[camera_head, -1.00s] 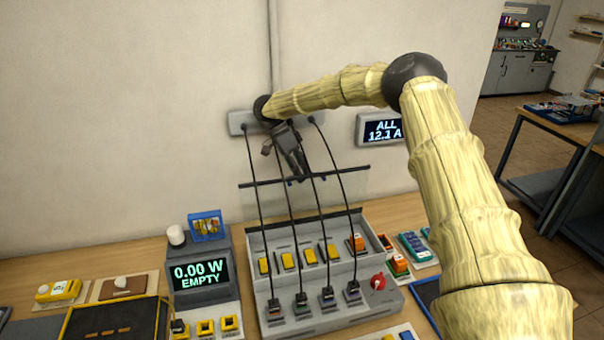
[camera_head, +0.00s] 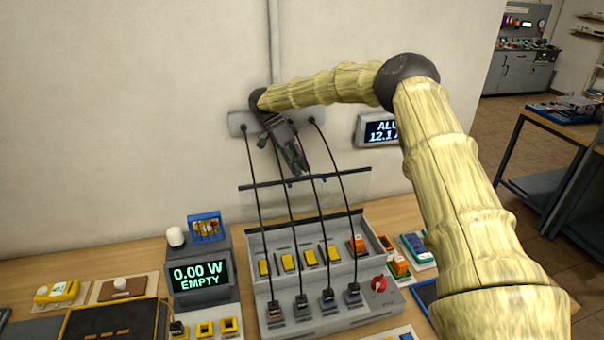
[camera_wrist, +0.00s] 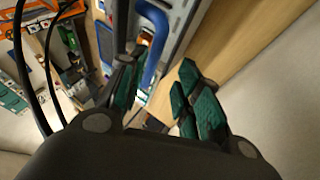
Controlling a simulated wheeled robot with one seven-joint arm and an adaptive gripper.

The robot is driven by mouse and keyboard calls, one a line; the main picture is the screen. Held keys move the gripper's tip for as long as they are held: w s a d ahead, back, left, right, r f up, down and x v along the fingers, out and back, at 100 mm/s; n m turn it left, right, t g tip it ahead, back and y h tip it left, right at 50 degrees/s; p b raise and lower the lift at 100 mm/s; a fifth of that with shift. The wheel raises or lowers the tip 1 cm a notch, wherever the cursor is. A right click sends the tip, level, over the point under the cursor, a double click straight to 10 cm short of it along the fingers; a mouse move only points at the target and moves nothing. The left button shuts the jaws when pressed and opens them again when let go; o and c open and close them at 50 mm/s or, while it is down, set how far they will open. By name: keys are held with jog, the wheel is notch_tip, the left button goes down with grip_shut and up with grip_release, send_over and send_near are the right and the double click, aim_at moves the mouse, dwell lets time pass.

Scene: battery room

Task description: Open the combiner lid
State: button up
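The combiner (camera_head: 330,300) is a grey box on the bench, with several yellow fuse holders, an orange block and a red knob. Its clear lid (camera_head: 345,187) stands raised at the back, with a dark strip along its upper edge. A small blue handle is on that edge; it shows larger as a blue bar (camera_wrist: 155,45) in the wrist view. My gripper (camera_head: 301,172) points down at the lid's upper edge, close to the handle. In the wrist view its green-padded fingers (camera_wrist: 163,100) are apart with nothing clamped between them. I cannot tell whether a finger touches the lid.
Several black cables hang from a grey wall bar (camera_head: 237,123) to the combiner, passing close around my gripper. A meter reading 0.00 W EMPTY (camera_head: 200,275) stands at left. A wall display (camera_head: 380,130) is at right, partly hidden by my arm.

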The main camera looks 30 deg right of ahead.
jog(key=shift+v, duration=1.95)
